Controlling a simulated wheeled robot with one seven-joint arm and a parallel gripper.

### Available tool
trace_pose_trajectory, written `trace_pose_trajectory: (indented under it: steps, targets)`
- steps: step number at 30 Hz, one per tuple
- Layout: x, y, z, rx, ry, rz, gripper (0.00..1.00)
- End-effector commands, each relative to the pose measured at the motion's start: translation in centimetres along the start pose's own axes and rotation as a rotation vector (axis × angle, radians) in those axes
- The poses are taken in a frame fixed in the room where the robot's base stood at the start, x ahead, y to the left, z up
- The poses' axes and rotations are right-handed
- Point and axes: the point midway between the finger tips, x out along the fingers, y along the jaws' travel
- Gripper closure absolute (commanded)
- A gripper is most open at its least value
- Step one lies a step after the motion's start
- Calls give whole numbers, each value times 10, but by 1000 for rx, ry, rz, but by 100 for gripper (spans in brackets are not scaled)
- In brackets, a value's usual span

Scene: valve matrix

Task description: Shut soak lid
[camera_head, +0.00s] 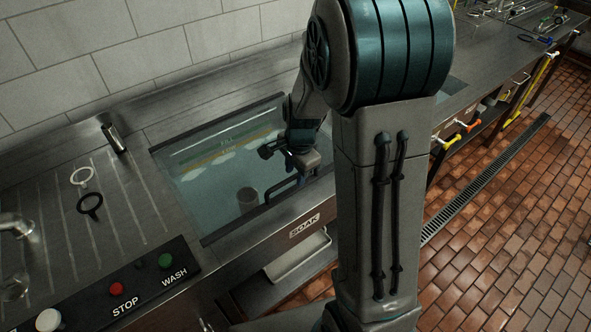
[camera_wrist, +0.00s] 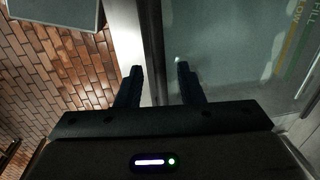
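The soak station is a rectangular basin in the steel counter with a SOAK label (camera_head: 305,226) on its front. A clear, glassy panel that looks like the soak lid (camera_head: 215,185) shows over the basin. I cannot tell whether it lies fully flat. A dark bar handle (camera_head: 282,188) runs near its front edge. My gripper (camera_head: 292,160) is over the front right part of the basin, close to the handle. In the wrist view my gripper (camera_wrist: 158,75) has its two fingers apart. The counter edge shows beyond them; no held object is visible between them.
A red STOP button (camera_head: 116,289) and a green WASH button (camera_head: 166,261) sit at the counter's front left. A white ring (camera_head: 81,175) and a black ring (camera_head: 90,204) lie left of the basin. A pale tray (camera_head: 297,257) is below the counter. Tiled floor is at right.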

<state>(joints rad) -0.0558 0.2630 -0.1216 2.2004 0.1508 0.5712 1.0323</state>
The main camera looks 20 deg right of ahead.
Motion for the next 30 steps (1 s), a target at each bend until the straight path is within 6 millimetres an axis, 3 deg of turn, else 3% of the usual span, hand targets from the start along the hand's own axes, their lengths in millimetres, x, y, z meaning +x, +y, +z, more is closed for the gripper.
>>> trace_pose_trajectory:
  steps: [6, 9, 10, 17, 25, 30]
  targets:
    - [0, 0, 0, 0, 0, 0, 69]
    - [0, 0, 0, 0, 0, 0, 96]
    - [0, 0, 0, 0, 0, 0, 100]
    - [4, 1, 0, 0, 0, 0, 100]
    - [33, 10, 0, 0, -1, 2, 100]
    - [41, 14, 1, 1, -2, 5, 100]
